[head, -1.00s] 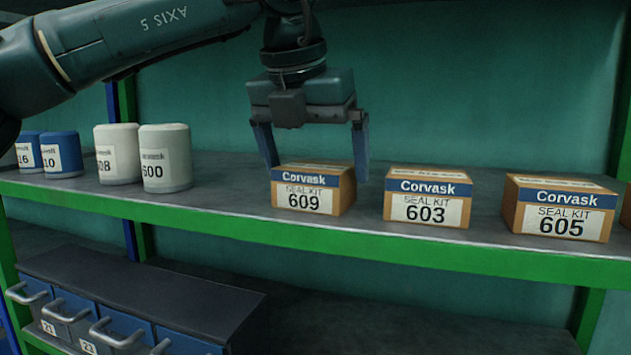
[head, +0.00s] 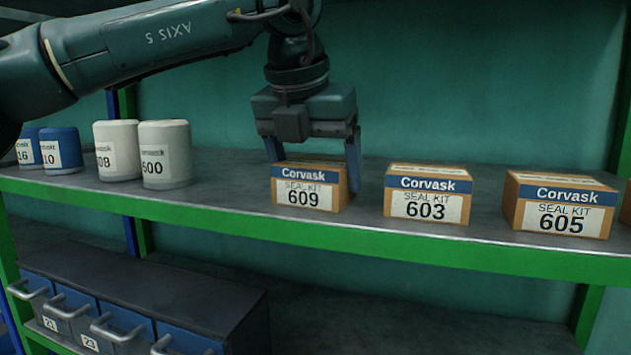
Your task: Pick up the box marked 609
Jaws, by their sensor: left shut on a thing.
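The box marked 609 (head: 308,190) is a brown carton with a blue Corvask band and a white SEAL KIT label. It sits upright on the grey shelf (head: 235,205), near its front edge. My left gripper (head: 314,168) comes down from above and is shut on this box, with one blue finger at the box's right side and the other behind its left part. The lower end of the left finger is hidden by the box. My right gripper is not in the head view.
Similar boxes marked 603 (head: 428,195) and 605 (head: 560,205) stand to the right, with a gap before 603. White canisters (head: 166,155) and blue canisters (head: 60,151) stand to the left. A green rail (head: 340,235) edges the shelf. Drawers (head: 115,315) are below.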

